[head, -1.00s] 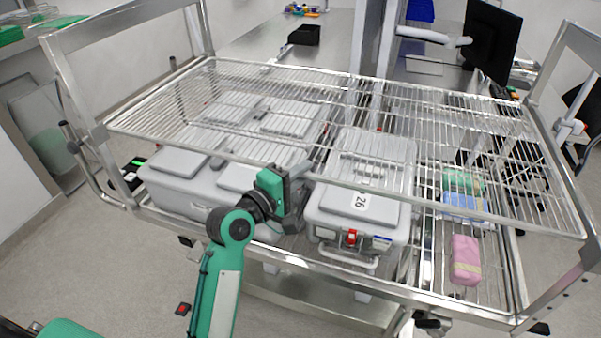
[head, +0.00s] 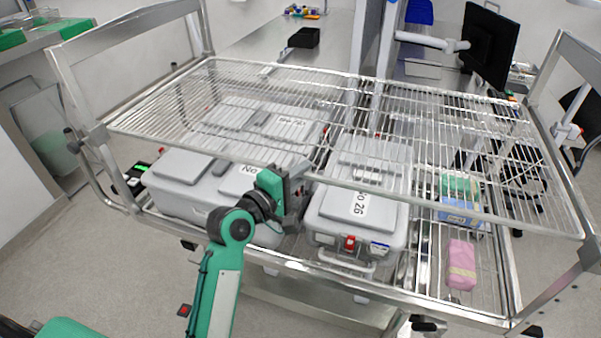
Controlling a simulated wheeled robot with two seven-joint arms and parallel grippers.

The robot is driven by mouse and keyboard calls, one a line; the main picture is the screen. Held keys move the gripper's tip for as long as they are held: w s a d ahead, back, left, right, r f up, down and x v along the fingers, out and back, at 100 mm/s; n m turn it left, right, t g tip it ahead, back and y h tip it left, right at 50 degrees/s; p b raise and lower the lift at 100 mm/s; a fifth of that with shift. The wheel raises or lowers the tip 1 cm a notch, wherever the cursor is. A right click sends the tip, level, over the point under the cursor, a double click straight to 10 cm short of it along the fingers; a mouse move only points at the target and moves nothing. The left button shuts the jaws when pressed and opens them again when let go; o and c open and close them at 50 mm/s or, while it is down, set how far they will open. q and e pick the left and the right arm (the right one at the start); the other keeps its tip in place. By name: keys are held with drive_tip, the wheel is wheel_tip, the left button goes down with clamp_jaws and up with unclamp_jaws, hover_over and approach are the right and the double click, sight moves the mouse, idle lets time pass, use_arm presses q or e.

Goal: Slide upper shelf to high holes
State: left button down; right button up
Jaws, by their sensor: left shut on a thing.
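The upper shelf (head: 430,120) is a wire rack spanning the metal cart between its left and right end frames, above the grey boxes. My left gripper (head: 299,180) is shut on the middle of its front rail, with my green arm reaching up from below. The left end frame (head: 57,85) and right end frame (head: 552,75) rise above the shelf. A few dark holes show low on the right frame's post; the holes by the shelf's corners are too small to make out. My right gripper is not in view.
Under the shelf are a large grey box (head: 178,198) and a grey box labelled 26 (head: 330,205). Pink (head: 461,265), blue (head: 455,216) and green packs lie on the lower wire shelf (head: 478,298) at right. A bench and monitor (head: 489,45) stand behind the cart.

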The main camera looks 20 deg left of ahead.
use_arm(q)
wheel_tip(320, 180, up, 4)
drive_tip(key=p, duration=0.3)
drive_tip(key=shift+r, duration=0.1)
drive_tip(key=c, duration=1.4)
unclamp_jaws()
